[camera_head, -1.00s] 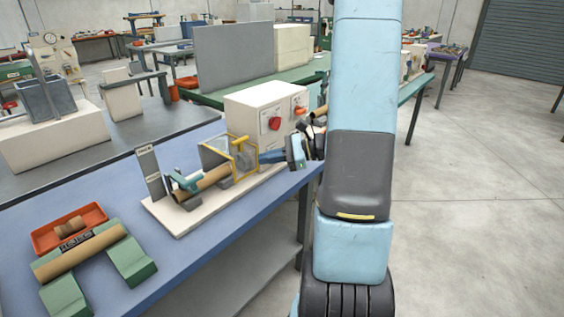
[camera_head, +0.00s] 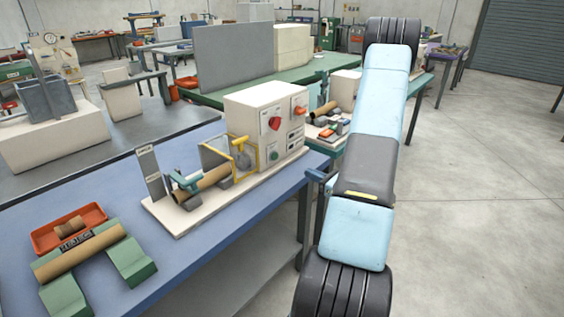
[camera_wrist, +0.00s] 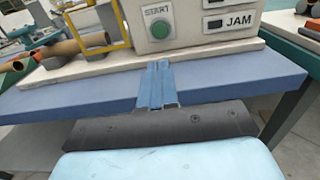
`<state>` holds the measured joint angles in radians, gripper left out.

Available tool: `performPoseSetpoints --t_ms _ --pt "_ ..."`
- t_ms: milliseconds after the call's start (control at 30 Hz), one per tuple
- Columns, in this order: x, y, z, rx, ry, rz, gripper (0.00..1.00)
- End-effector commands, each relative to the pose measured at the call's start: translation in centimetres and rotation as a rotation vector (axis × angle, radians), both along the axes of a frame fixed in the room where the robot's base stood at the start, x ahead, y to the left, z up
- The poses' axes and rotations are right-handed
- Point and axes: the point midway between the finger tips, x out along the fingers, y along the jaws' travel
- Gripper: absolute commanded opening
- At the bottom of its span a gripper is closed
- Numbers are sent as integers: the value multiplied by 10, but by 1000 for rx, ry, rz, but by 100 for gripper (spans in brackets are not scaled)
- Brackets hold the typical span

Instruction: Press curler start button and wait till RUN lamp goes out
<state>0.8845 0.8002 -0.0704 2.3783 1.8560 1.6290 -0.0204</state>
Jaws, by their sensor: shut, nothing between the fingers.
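The curler has a cream control box (camera_head: 245,112) on a base plate at the bench edge. Its green START button (camera_wrist: 160,29) shows in the wrist view, with nothing over it; it also shows in the head view (camera_head: 273,155). Right of it is the JAM lamp window (camera_wrist: 215,23), which looks dark. Another dark window is cut off above it, its label not readable, so I cannot tell the RUN lamp's state. My gripper (camera_wrist: 159,68) is shut and empty, in front of and below the button, apart from it. In the head view the arm mostly hides it.
A yellow guard frame (camera_head: 244,158) and a brown tube (camera_head: 205,186) sit left of the box. An orange tray (camera_head: 70,228) and a tube on green supports (camera_head: 82,254) are on the blue bench (camera_head: 180,262). Open floor lies to the right.

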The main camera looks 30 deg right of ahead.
Motion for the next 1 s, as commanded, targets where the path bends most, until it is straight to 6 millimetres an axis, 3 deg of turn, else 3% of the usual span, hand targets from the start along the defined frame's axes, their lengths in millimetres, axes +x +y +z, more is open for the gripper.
performPoseSetpoints --t_ms 467,1000 --pt "6 2 0 0 -1 -1 0" --pt "89 33 0 -1 -1 2 0"
